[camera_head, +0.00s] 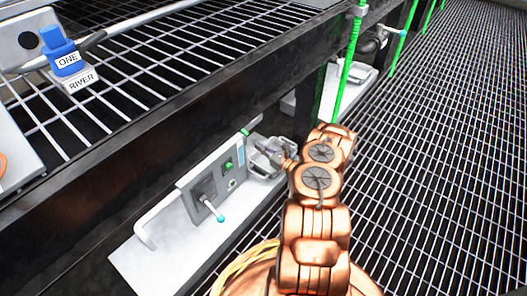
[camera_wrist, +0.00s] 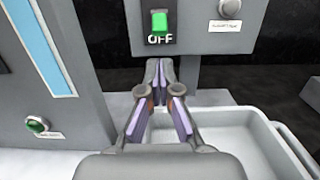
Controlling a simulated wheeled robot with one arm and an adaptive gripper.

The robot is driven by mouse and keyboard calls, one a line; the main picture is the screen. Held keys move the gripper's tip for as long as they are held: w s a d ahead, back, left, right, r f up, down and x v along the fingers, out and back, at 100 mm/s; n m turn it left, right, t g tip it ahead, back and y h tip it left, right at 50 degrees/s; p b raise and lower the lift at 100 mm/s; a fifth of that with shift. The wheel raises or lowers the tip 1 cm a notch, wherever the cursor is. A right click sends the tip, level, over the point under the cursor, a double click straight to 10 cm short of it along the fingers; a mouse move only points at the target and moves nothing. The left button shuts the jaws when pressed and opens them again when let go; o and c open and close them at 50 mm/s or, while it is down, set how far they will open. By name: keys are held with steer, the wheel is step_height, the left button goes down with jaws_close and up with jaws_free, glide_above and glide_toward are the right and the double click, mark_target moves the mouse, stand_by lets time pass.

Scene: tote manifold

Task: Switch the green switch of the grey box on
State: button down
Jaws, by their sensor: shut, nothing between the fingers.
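The green switch (camera_wrist: 159,21) sits on the front of a grey box (camera_wrist: 196,40) in the wrist view, with the word OFF printed just below it. My gripper (camera_wrist: 158,68) is shut and empty, with its fingertips a little below the OFF label in the picture. I cannot tell whether the fingertips touch the box. In the head view my gripper (camera_head: 268,157) is beside a low grey panel (camera_head: 212,180) with small green parts on it; the switch itself cannot be made out clearly there.
In the wrist view a grey housing (camera_wrist: 45,75) with a green button (camera_wrist: 38,125) stands at left, and a pale tray (camera_wrist: 235,135) lies below the box. In the head view a lever with a cyan knob (camera_head: 221,218) sticks out of the panel, under a dark shelf beam (camera_head: 150,140).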

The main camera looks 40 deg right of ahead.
mark_target(244, 132)
steer(key=b+x, duration=0.2)
steer(key=x, duration=0.4)
